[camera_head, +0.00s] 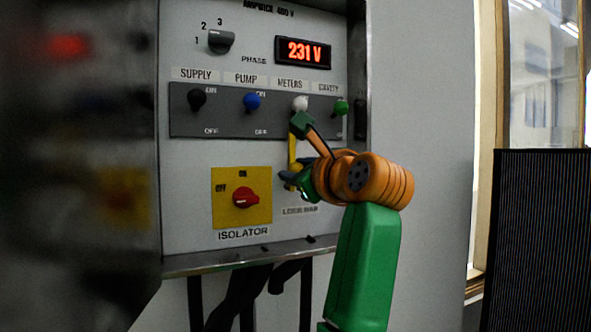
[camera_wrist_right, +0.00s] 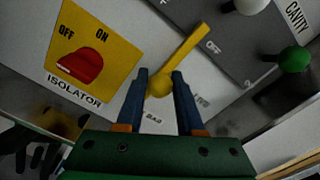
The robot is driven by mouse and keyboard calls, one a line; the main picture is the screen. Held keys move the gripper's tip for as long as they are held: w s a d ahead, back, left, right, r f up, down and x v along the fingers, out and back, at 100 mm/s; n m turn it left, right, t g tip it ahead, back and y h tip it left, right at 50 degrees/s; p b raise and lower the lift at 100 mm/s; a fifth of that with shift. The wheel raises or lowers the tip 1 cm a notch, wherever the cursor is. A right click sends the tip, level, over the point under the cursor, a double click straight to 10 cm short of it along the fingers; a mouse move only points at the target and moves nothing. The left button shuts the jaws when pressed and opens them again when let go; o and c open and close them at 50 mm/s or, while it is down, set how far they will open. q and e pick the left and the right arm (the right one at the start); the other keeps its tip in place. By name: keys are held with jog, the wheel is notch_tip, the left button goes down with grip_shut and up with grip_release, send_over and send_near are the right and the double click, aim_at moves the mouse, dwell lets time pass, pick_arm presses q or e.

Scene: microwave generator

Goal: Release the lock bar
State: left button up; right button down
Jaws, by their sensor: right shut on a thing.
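The yellow lock bar (camera_head: 292,150) stands about upright on the grey panel, above the "LOCK BAR" label and below the METERS switch. My arm partly covers its upper end. My left gripper is not in view.
The red isolator knob (camera_head: 245,198) on its yellow plate is left of the lock bar. Above are the black supply (camera_head: 197,99), blue pump (camera_head: 251,102), white meters (camera_head: 300,103) and green cavity (camera_head: 341,107) switches. The display (camera_head: 303,52) reads 231 V. A metal ledge (camera_head: 240,257) runs below.

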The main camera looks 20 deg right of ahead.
jog(key=c, duration=0.5)
grip_release()
jog(key=shift+c, duration=0.2)
jog(key=s+b, duration=0.4)
jog(key=s, duration=0.3)
jog(key=shift+d, duration=0.15)
jog(key=shift+f, duration=0.1)
